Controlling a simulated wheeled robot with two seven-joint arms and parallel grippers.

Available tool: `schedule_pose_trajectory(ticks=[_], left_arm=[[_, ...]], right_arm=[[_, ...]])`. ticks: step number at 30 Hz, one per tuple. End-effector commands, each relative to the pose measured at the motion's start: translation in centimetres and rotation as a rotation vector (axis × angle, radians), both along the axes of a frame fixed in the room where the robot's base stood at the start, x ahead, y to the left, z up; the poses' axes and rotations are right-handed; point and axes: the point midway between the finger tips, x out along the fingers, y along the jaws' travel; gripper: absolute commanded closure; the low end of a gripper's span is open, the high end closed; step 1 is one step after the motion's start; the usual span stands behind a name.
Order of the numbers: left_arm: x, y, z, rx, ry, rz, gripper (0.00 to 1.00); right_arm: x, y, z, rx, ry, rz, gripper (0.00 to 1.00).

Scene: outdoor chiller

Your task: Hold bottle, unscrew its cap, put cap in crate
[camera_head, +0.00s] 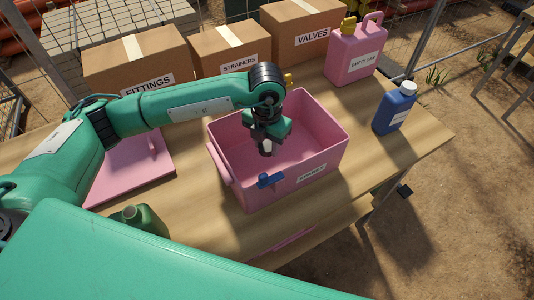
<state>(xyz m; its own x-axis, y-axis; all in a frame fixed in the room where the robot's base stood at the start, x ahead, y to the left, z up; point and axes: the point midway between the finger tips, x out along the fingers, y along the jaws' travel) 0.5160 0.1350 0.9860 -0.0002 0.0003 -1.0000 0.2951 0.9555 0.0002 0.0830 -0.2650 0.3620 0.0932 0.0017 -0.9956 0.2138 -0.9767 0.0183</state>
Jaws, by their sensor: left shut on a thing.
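My left gripper (266,150) points down into the pink crate (328,155), which stands open on the table. It is shut on a small pale thing (266,146) that looks like a cap, mostly hidden by the fingers. I cannot tell whether the thing touches the crate floor. A blue bottle (394,112) with a white cap (408,88) stands upright at the table's right. A green bottle (145,220) stands at the near left, partly hidden by my body; its dark top shows, but I cannot tell whether it is capped. My right gripper is out of view.
A pink lid (132,170) lies left of the crate. Boxes marked fittings (130,65), strainers (230,45) and valves (300,25), plus a pink can (352,55), line the back. Bare table lies between crate and blue bottle.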

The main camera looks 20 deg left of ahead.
Motion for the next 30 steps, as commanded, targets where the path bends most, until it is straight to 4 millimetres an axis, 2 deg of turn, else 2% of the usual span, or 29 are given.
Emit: schedule_pose_trajectory(ticks=[2,5,10,16,28,29,30], left_arm=[[-0.1,0.0,-1.2,0.001,0.003,-0.001,0.9],[0.0,0.0,-2.1,-0.001,0.0,0.001,0.9],[-0.1,0.0,-3.4,0.0,0.002,0.0,0.9],[0.0,0.0,-6.2,0.001,0.002,0.001,0.9],[0.0,0.0,-7.2,0.0,-0.001,-0.001,0.9],[0.0,0.0,-7.0,0.0,-0.001,0.0,0.56],[0.0,0.0,-6.9,0.0,-0.001,0.0,0.49]], right_arm=[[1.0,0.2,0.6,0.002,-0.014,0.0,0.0],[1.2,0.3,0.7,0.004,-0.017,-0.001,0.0],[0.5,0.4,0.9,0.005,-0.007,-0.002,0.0],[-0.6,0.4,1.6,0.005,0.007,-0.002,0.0],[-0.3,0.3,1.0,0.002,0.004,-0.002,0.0],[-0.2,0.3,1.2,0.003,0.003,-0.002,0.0],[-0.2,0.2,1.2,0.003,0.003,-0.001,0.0]])
